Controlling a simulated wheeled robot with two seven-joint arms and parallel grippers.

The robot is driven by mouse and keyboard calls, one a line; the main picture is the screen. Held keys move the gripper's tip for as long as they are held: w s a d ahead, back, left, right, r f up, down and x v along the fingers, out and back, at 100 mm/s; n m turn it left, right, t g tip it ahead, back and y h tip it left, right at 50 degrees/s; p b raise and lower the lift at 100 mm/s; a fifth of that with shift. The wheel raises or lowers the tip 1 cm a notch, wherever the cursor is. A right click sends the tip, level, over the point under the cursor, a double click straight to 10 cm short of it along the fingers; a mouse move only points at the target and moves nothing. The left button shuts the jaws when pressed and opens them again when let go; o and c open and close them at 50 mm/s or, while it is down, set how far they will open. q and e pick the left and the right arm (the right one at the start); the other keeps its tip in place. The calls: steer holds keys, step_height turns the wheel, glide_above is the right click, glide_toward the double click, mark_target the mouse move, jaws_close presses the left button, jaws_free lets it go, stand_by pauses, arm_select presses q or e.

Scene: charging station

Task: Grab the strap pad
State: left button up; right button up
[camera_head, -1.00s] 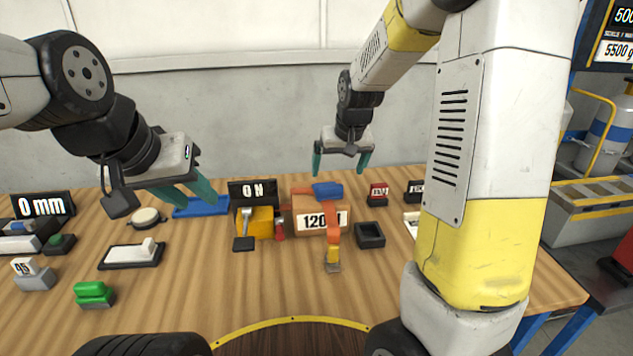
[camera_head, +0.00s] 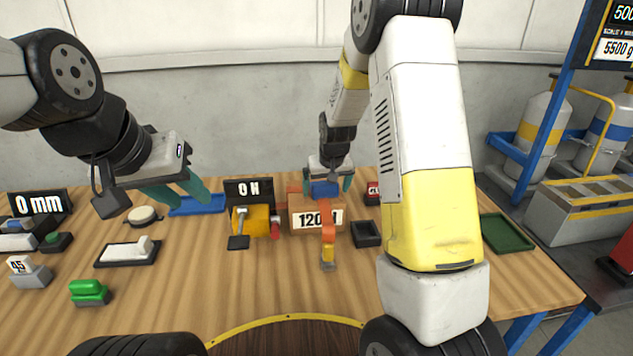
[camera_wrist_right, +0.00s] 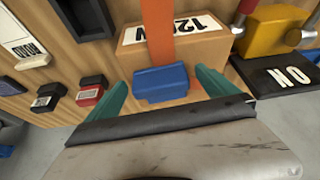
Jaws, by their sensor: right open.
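The strap pad, a blue block (camera_head: 324,189), sits on the orange strap (camera_head: 328,236) over a cardboard box (camera_head: 298,222) at the middle of the table. It also shows in the right wrist view as a blue block (camera_wrist_right: 160,84). My right gripper (camera_head: 328,185) is open above the box, with one teal finger on each side of the pad. In the right wrist view (camera_wrist_right: 158,77) gaps show between the pad and both fingers. My left gripper (camera_head: 178,191) is open and empty, left of the box and above the table.
A yellow block (camera_head: 256,222) with a lever and a black "ON" sign (camera_head: 249,190) stand just left of the box. A small black tray (camera_head: 366,234) lies to its right. A red-labelled block (camera_head: 373,192) stands behind right. The front middle of the table is clear.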

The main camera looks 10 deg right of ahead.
steer(key=c, duration=1.4)
steer(key=shift+c, duration=0.2)
steer(key=shift+r, duration=0.15)
